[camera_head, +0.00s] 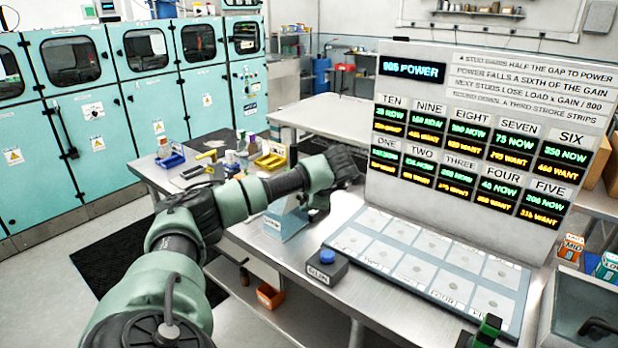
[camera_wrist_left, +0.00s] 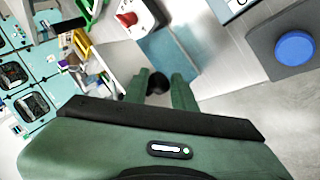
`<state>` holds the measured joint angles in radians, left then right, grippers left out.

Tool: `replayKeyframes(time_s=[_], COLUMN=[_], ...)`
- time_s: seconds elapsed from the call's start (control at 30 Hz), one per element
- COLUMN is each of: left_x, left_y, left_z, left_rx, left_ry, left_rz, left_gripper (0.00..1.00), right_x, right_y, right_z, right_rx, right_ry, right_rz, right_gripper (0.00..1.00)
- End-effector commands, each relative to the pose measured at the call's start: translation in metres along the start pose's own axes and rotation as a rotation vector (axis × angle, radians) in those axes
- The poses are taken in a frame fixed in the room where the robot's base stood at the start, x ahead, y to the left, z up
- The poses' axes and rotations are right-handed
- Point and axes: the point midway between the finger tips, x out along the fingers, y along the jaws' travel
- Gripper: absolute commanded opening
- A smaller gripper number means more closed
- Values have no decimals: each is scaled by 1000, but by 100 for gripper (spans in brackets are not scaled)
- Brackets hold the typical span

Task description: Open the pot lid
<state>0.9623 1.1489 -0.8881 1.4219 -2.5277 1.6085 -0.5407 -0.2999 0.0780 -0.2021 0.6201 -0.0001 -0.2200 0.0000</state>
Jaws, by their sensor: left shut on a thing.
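My left arm reaches across the bench, and my left gripper (camera_head: 303,203) is at a small pale teal unit (camera_head: 286,222) near the bench's front edge. In the left wrist view, the green fingers of my left gripper (camera_wrist_left: 158,92) are shut on a dark round knob (camera_wrist_left: 157,82), apparently the pot lid's. A teal surface (camera_wrist_left: 168,48) lies just beyond the fingers. The pot and the rest of the lid are mostly hidden by my wrist and fingers, so I cannot tell whether the lid is raised.
A box with a blue button (camera_head: 327,257) stands right of the teal unit; its button (camera_wrist_left: 295,46) shows in the wrist view. A pale marked tray (camera_head: 420,265) lies before the tall display board (camera_head: 470,130). Small bins (camera_head: 270,162) and tools crowd the bench's left.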

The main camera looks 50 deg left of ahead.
Motion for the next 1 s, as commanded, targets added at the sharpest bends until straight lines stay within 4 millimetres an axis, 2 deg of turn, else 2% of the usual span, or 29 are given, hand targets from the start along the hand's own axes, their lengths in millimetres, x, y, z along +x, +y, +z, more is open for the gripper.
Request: replayKeyframes(time_s=[0.03,0.1,0.13,0.2,0.63,1.0], left_x=[6,6,6,6,-2,-59], left_y=[-12,-12,-12,-12,-6,-7], left_z=[2,2,2,2,1,2], left_rx=[17,17,17,17,8,9], left_ry=[11,11,11,11,3,3], left_rz=[-25,-25,-25,-24,-13,-15], left_gripper=[0,0,29,48,48,48], right_x=[1,1,1,1,3,18], right_y=[1,1,2,2,4,3], right_z=[0,0,0,0,1,2], right_rx=[0,0,0,1,2,2], right_ry=[0,0,0,0,-1,-1], right_rz=[1,2,2,2,5,4], right_gripper=[48,48,48,48,48,48])
